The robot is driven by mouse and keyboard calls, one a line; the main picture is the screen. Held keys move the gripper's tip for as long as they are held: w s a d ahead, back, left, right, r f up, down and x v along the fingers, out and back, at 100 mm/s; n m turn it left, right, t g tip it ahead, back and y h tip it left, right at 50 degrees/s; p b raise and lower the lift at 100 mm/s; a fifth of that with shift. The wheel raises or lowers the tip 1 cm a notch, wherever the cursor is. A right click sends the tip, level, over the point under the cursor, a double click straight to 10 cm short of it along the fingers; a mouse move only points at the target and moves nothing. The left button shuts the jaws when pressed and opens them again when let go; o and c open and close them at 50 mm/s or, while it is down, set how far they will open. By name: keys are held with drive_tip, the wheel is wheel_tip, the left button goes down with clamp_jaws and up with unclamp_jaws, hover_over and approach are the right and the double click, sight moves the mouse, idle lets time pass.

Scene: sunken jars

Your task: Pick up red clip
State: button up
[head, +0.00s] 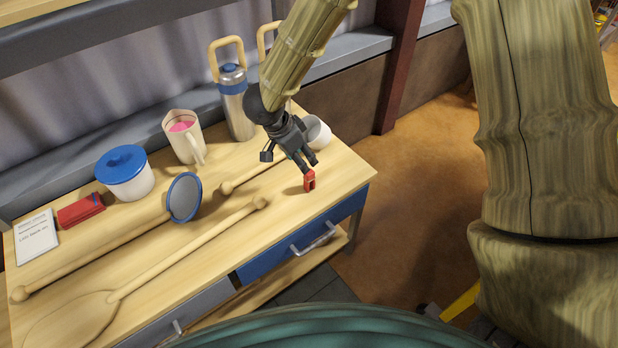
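The red clip (310,182) is a small red piece with a dark spot, near the right front corner of the wooden table. My gripper (309,164) is dark grey and reaches down from above, its fingertips right at the top of the clip. From this angle I cannot tell whether the fingers are closed on the clip or just above it, or whether the clip touches the table.
The wooden table (240,235) also holds a white cup (318,133) behind my gripper, a steel flask (237,108), a pitcher (184,138), a blue-lidded jar (127,178), a blue-rimmed disc (185,198), long wooden spoons (185,252), a red item (80,211) and a written card (36,238).

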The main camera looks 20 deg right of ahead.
sight(309, 172)
drive_tip(key=x, duration=1)
drive_tip(key=shift+a+f+b, duration=0.3)
drive_tip(key=shift+a+b, duration=0.05)
drive_tip(key=shift+b, duration=0.05)
drive_tip(key=c, duration=0.8)
